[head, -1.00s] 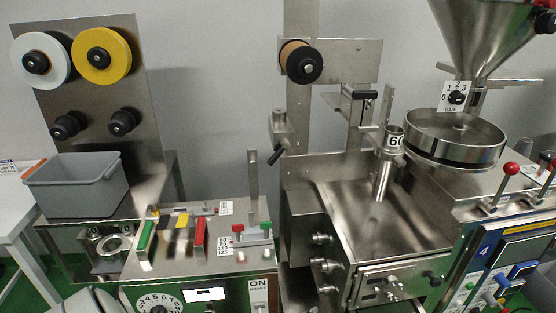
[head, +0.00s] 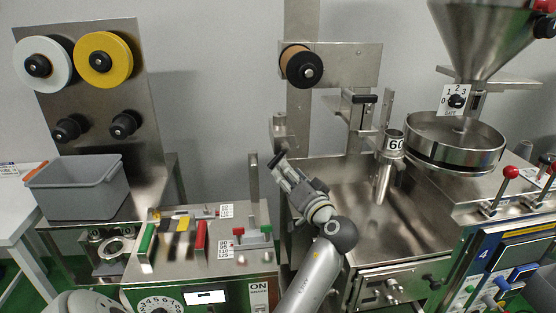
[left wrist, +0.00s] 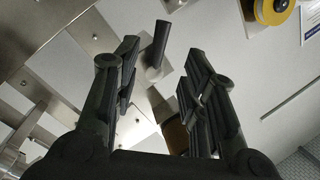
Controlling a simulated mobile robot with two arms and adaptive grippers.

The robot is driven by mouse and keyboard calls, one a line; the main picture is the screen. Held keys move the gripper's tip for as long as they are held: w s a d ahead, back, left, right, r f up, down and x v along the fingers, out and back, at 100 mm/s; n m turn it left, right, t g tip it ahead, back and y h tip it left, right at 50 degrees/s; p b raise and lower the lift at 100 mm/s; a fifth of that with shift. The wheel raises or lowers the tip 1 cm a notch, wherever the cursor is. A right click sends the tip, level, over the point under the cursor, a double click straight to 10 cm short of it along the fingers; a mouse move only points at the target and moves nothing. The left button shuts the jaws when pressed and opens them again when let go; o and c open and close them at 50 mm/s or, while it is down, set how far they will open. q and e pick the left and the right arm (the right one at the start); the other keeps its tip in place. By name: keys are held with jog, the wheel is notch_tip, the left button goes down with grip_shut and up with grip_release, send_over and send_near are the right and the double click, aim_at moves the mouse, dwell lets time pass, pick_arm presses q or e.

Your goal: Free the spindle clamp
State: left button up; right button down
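A short black lever (head: 276,158) sticks out from a small metal bracket (head: 280,125) left of the upright column. It looks like the spindle clamp's handle, though no label shows this. The brown roll (head: 301,66) sits on its black-capped spindle above. My left gripper (head: 283,170) reaches up from below, with its tips at or just short of the lever. In the left wrist view the two dark fingers (left wrist: 158,80) are apart, and the black lever (left wrist: 161,42) shows beyond them, between their tips. I see no contact there. My right gripper is out of view.
A steel upright (head: 253,178) stands just left of my left gripper. The control panel with coloured levers (head: 200,235) lies lower left. The weigh pan (head: 455,145) and hopper (head: 475,40) are at the right. A grey bin (head: 78,190) stands far left.

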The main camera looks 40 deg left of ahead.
aim_at(277, 162)
pick_arm(q)
jog(key=p+x, duration=0.2)
jog(key=x, duration=0.4)
jog(key=shift+w+a+r, duration=0.1)
jog(key=shift+a, duration=0.1)
jog(key=shift+w+a, duration=0.3)
jog(key=shift+a, duration=0.3)
jog(key=shift+c, duration=0.4)
grip_shut()
